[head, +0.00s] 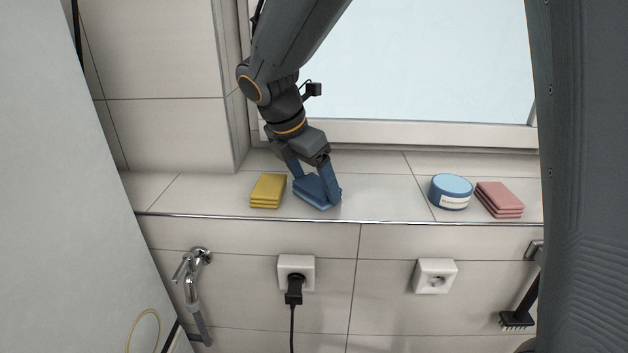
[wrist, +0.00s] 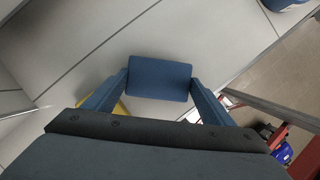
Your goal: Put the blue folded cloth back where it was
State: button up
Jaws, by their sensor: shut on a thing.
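The blue folded cloth (head: 315,190) is on the tiled ledge below the window, between my gripper's fingers. My gripper (head: 311,187) points down and is shut on it, one finger on each side. In the wrist view the blue cloth (wrist: 159,78) spans between the two fingertips of my gripper (wrist: 160,85). The cloth looks at or very near the ledge surface; I cannot tell whether it touches. A yellow folded cloth (head: 267,190) lies just to its left, with a small gap.
On the ledge (head: 385,195) to the right are a blue round tub (head: 451,191) with a white label and a pink folded cloth (head: 499,199). The ledge between the blue cloth and the tub is clear. Sockets (head: 435,276) and a tap (head: 195,265) are below the ledge edge.

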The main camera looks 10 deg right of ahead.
jog(key=shift+f, duration=0.1)
jog(key=o, duration=1.1)
jog(key=b+v, duration=0.3)
jog(key=v, duration=0.9)
